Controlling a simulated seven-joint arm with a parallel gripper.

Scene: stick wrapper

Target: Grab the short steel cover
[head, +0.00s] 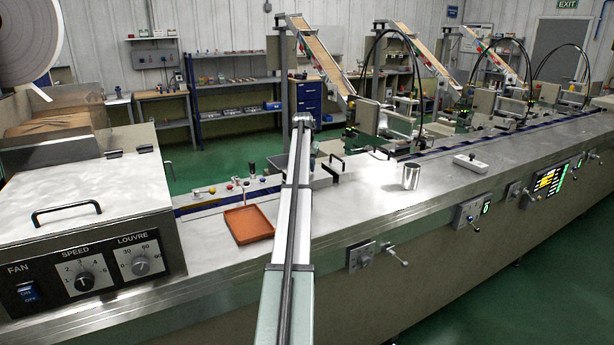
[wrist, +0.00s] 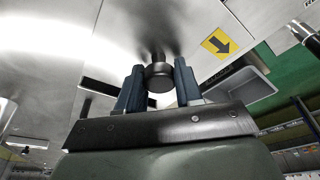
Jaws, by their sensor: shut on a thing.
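In the wrist view my gripper (wrist: 160,68) has its two blue fingers on either side of a dark round knob (wrist: 160,80) and is shut on it. The knob stands on a short post from a shiny steel surface (wrist: 192,25), which looks like the short steel cover. Thin seams run to its left and right. I cannot tell whether the cover is seated or raised. In the head view my arm hides the gripper and the knob.
A yellow label with a black arrow (wrist: 218,43) and a grey bin (wrist: 248,88) are to the right in the wrist view. In the head view an orange tray (head: 249,224) lies left of my arm, and a steel cup (head: 411,176) and white block (head: 470,162) stand to the right.

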